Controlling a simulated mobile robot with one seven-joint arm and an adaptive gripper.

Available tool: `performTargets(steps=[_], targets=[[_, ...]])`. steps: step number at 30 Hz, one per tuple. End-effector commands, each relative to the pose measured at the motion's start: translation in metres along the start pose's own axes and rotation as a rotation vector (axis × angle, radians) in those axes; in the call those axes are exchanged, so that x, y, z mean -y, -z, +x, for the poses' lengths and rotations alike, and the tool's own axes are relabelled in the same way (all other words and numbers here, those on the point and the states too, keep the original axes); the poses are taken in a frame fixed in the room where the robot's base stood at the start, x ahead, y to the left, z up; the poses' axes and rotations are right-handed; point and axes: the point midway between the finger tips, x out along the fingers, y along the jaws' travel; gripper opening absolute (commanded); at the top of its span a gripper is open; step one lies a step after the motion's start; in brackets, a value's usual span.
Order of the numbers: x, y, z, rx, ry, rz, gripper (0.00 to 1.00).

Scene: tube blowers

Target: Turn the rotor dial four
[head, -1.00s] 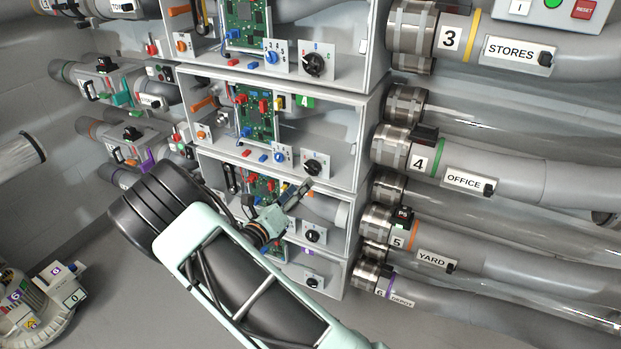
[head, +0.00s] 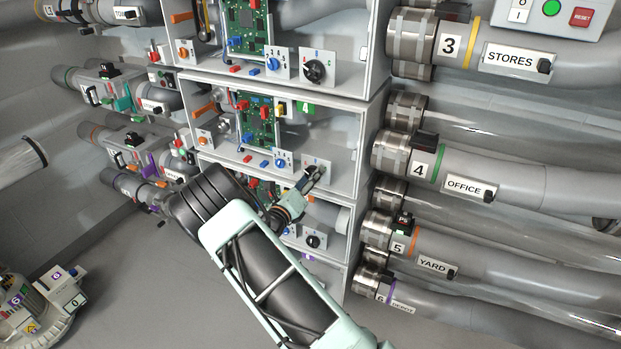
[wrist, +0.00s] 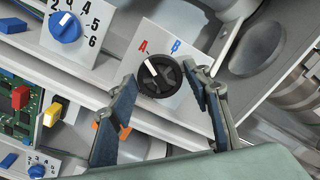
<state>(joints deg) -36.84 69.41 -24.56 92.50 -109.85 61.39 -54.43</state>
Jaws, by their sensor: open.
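The rotor dial of bay four is a black round knob (wrist: 160,80) with a white pointer, on a white plate (wrist: 146,38) marked with a red A and a blue B. The pointer slants up and left, toward the A. My gripper (wrist: 160,72) is open in the wrist view, with one finger on each side of the knob; I cannot tell whether they touch it. In the head view my gripper (head: 315,173) is at the dial's plate (head: 319,162) and hides most of the knob.
A blue numbered dial (wrist: 64,27) stands left of the rotor dial. The bay's frame post (head: 367,140) is close to the right. The shelf edge (wrist: 70,82) runs below. The OFFICE pipe (head: 530,186) lies farther right.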

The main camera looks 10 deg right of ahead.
Motion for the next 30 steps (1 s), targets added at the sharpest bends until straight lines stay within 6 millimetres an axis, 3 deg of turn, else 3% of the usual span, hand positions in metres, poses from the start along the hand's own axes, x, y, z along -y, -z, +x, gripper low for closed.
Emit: performTargets(steps=[6,15,23,30], targets=[[0.0000,0.0002,0.0002,0.000,0.000,0.000,0.45],[0.0001,0.0003,0.0000,-0.001,0.000,0.001,0.13],[-0.0006,0.0009,-0.0001,-0.001,0.000,0.030,0.13],[-0.0021,0.0024,-0.0003,-0.002,0.000,0.155,0.13]])
